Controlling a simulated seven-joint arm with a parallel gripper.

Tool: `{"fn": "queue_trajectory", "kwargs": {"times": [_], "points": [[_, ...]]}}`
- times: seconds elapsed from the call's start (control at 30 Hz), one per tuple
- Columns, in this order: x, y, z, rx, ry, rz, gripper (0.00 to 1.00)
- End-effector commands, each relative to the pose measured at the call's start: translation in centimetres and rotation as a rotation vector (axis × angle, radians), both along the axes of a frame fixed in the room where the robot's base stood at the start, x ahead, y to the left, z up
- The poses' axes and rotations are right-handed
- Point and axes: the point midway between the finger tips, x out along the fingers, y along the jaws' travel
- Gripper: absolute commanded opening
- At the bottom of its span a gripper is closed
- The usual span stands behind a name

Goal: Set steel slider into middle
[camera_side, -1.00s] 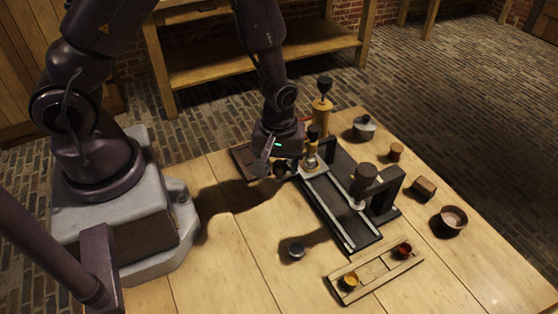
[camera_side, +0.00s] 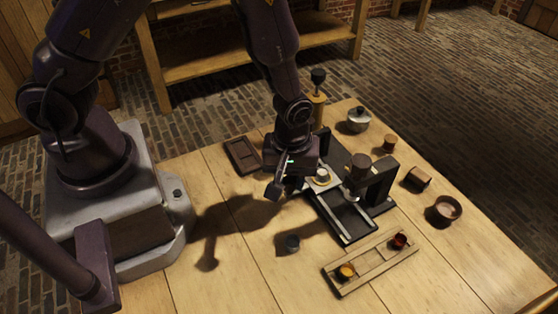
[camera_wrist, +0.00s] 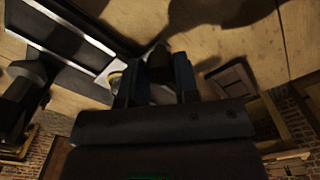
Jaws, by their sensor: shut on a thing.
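The steel slider (camera_side: 311,186) is a pale plate on the twin rails of the black track, towards their far end. A small pale and yellow cup (camera_side: 322,177) stands on it. My gripper (camera_side: 281,187) is at the plate's left side, low over the track. In the wrist view my gripper (camera_wrist: 160,72) is shut on a dark knob (camera_wrist: 160,62), which seems to be the slider's handle. Part of the pale plate (camera_wrist: 118,78) shows beside the fingers there. The exact contact is dark and partly hidden.
A dark press head (camera_side: 357,168) on a black frame (camera_side: 382,184) stands over the track, right of the slider. The rails (camera_side: 346,222) are clear towards the front.

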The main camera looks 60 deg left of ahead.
Motion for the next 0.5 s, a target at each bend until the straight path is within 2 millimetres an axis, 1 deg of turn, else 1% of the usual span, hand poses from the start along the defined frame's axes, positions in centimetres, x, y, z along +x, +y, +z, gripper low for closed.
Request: {"fn": "queue_trajectory", "kwargs": {"times": [0.03, 0.1, 0.4, 0.43, 0.47, 0.5], "points": [[0.07, -0.67, 0.04, -0.001, -0.003, -0.004, 0.00], [0.05, -1.10, 0.05, -0.001, -0.003, -0.002, 0.00], [0.05, -1.21, 0.07, -0.001, -0.003, 0.001, 0.00], [0.04, -1.20, 0.07, -0.001, -0.003, 0.001, 0.31], [0.04, -1.20, 0.07, -0.001, -0.003, 0.001, 0.38], [0.03, -1.19, 0.06, -0.001, -0.003, 0.001, 0.47]]}}
